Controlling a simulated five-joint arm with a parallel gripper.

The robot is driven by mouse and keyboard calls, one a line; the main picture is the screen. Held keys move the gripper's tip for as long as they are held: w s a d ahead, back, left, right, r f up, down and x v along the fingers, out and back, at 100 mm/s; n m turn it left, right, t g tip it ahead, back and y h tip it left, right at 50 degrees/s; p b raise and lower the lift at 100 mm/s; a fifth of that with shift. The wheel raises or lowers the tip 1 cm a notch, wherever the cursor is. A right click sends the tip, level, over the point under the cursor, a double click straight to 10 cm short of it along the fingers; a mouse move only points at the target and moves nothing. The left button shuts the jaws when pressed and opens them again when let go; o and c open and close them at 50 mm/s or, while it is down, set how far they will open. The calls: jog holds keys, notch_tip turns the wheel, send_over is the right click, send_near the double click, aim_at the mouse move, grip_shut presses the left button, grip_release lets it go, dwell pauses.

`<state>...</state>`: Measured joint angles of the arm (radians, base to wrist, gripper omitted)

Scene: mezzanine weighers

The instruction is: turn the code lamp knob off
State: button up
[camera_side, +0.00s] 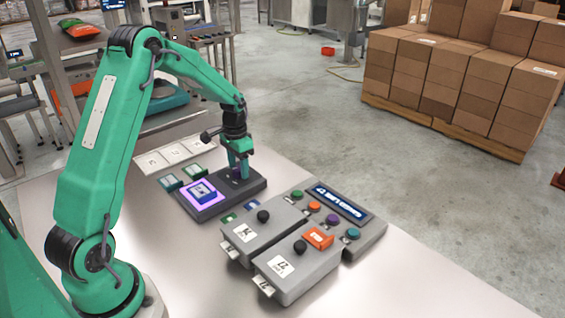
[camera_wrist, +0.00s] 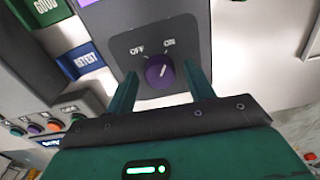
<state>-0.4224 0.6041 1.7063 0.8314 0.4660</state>
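The purple code lamp knob (camera_wrist: 160,74) sits on a dark grey face with OFF at its upper left and ON at its upper right. Its white mark seems to lean toward ON. In the side view the knob (camera_side: 235,174) is partly hidden by my gripper. My gripper (camera_side: 239,170) points down over the knob's end of the box. In the wrist view my gripper (camera_wrist: 159,70) is open, one finger on each side of the knob, with gaps visible.
Two grey boxes with black knobs (camera_side: 263,216) stand in front. A panel with coloured buttons and a blue display (camera_side: 342,203) is to their right. Green blocks (camera_side: 170,183) and white cards (camera_side: 174,153) lie left of and behind the lamp box. The table's right side is clear.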

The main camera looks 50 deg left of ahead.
jog(key=c, duration=0.9)
jog(key=shift+o, duration=0.2)
jog(key=shift+n, duration=0.3)
jog(key=n, duration=0.9)
jog(key=shift+n, duration=0.3)
jog(key=n, duration=0.3)
jog(key=shift+n, duration=0.3)
jog(key=o, duration=1)
